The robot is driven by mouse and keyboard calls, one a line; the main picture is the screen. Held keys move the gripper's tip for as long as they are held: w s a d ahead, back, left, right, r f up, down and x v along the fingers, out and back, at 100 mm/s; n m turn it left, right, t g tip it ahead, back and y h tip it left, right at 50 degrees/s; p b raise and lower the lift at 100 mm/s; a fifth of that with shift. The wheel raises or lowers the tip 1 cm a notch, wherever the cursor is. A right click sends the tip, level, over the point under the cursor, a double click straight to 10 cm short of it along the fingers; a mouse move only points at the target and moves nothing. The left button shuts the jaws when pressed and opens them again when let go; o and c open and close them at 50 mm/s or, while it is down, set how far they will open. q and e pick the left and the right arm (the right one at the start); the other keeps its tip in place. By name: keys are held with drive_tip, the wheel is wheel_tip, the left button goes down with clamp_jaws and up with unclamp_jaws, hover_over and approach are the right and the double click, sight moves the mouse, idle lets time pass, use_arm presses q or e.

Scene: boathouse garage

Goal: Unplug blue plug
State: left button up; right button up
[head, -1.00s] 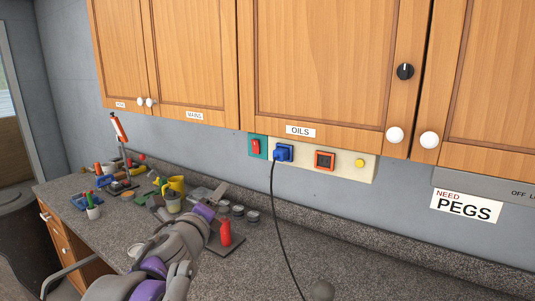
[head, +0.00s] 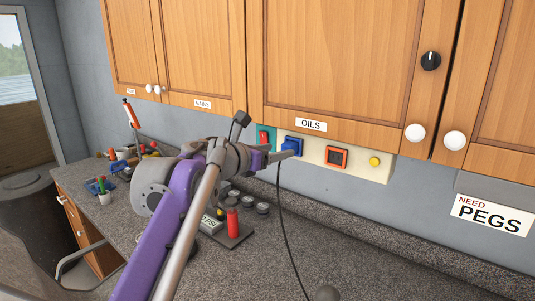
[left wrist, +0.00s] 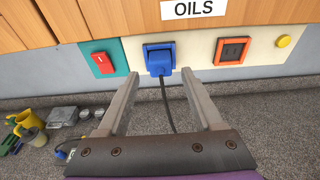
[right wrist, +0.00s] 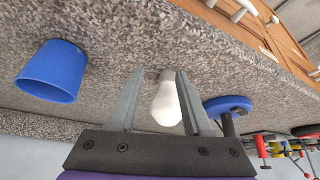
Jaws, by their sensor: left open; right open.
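The blue plug (head: 291,145) sits in the cream panel below the OILS label. It also shows in the left wrist view (left wrist: 160,60), with its dark cord hanging down from it. My left gripper (head: 286,155) is open in front of the plug. In the left wrist view my left gripper's fingertips (left wrist: 159,73) are apart, one to each side of the plug and cord. I cannot tell whether they touch it. My right gripper (right wrist: 161,72) is open in the right wrist view, with a white bulb (right wrist: 166,104) showing between its fingers. I cannot tell how near the bulb is.
On the panel are a red switch (left wrist: 103,62), an orange-framed socket (left wrist: 232,50) and a yellow button (left wrist: 284,41). Wooden cabinets (head: 350,70) hang just above. Tools and cups crowd the counter at left. A blue cup (right wrist: 52,71) shows in the right wrist view.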

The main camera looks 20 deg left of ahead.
sight(284, 149)
use_arm(q)
drive_tip(key=shift+x, duration=0.85)
drive_tip(key=shift+p+x, duration=0.3)
drive_tip(key=shift+x, duration=1)
clamp_jaws()
drive_tip(key=f+v, duration=0.1)
drive_tip(key=v, duration=0.5)
drive_tip(key=shift+f, duration=0.1)
